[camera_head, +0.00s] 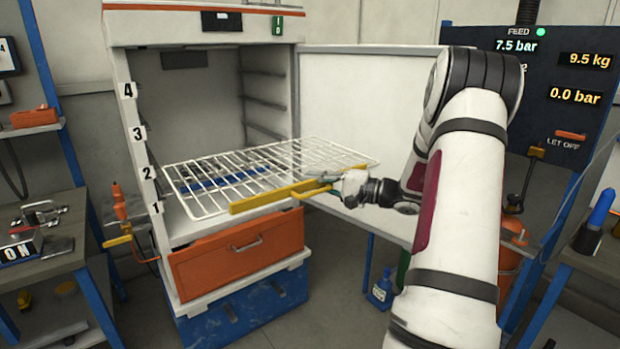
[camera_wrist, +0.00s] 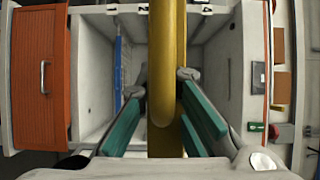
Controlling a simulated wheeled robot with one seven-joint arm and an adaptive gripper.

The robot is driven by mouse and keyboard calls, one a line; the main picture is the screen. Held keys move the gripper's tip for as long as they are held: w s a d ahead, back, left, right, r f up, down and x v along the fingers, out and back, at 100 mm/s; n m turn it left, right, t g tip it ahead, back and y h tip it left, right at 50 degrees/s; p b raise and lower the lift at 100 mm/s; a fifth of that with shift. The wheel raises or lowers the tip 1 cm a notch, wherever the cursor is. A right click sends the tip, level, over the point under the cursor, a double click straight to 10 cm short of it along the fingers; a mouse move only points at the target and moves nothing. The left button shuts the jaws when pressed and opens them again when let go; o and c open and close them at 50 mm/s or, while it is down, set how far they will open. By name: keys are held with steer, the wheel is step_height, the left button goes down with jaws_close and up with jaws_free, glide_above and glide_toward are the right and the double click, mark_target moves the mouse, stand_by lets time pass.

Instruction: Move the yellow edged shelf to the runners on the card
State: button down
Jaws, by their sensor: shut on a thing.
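The yellow edged shelf (camera_head: 262,198) is a white wire rack with a yellow front bar. My gripper (camera_head: 325,187) is shut on the right part of that bar. In the wrist view the yellow bar (camera_wrist: 168,60) runs between the teal finger pads. The rack is held in front of the open cabinet (camera_head: 186,95), its right end overlapping the open door in the picture. How far it reaches inside, I cannot tell. Runners (camera_head: 264,103) show on the inner right wall. Numbers 1 to 4 mark the left front edge.
A blue item (camera_head: 225,180) lies low inside the cabinet, seen through the wires. The cabinet door (camera_head: 350,95) stands open at right. An orange drawer (camera_head: 235,252) is below, over a blue base (camera_head: 245,305). Benches stand at left (camera_head: 70,240) and right.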

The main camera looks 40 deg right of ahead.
steer(key=s+a+p, duration=0.2)
steer(key=s+p, duration=0.1)
steer(key=s, duration=1.1)
steer(key=s+a+p, duration=0.2)
steer(key=s+p, duration=0.1)
steer(key=s, duration=1.1)
steer(key=shift+s+a, duration=0.25)
steer(key=shift+s, duration=0.05)
stand_by(1.2)
